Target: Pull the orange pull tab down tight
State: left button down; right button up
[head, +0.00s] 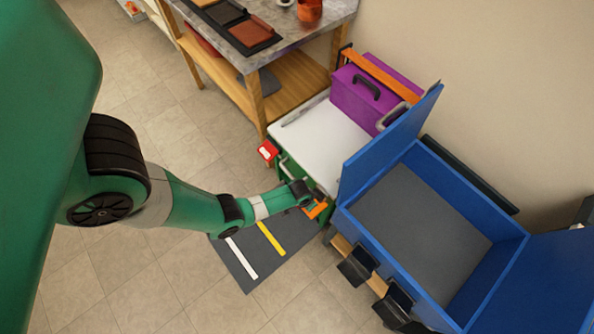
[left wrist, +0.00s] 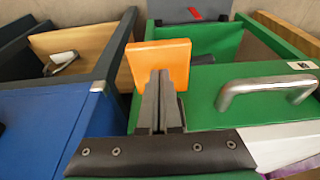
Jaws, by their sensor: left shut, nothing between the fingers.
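The orange pull tab (head: 315,210) hangs at the near side of the green box (head: 290,170), close to the blue cabinet. In the left wrist view the tab is a flat orange square (left wrist: 158,60), upright just beyond the fingertips. My left gripper (head: 305,193) is at the tab in the head view. In the left wrist view its fingers (left wrist: 160,95) are shut together and overlap the lower part of the tab, with nothing held between them. Whether they touch it I cannot tell. My right gripper is not in view.
A purple case (head: 360,98) with an orange strap (head: 375,75) stands behind the white top (head: 325,135). The open blue cabinet (head: 345,225) is close on the right. A metal handle (left wrist: 265,88) sits beside the tab. A dark striped mat (head: 245,268) lies on the floor below.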

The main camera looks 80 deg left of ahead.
pick_arm(q)
jog(key=shift+f, duration=0.1)
notch_tip(320, 180, down, 7)
jog(key=b, duration=0.6)
dwell(1.0)
jog(key=p+v, duration=0.8)
jog(key=shift+r+p, duration=0.35)
jog(key=shift+r, duration=0.05)
jog(key=shift+f, duration=0.15)
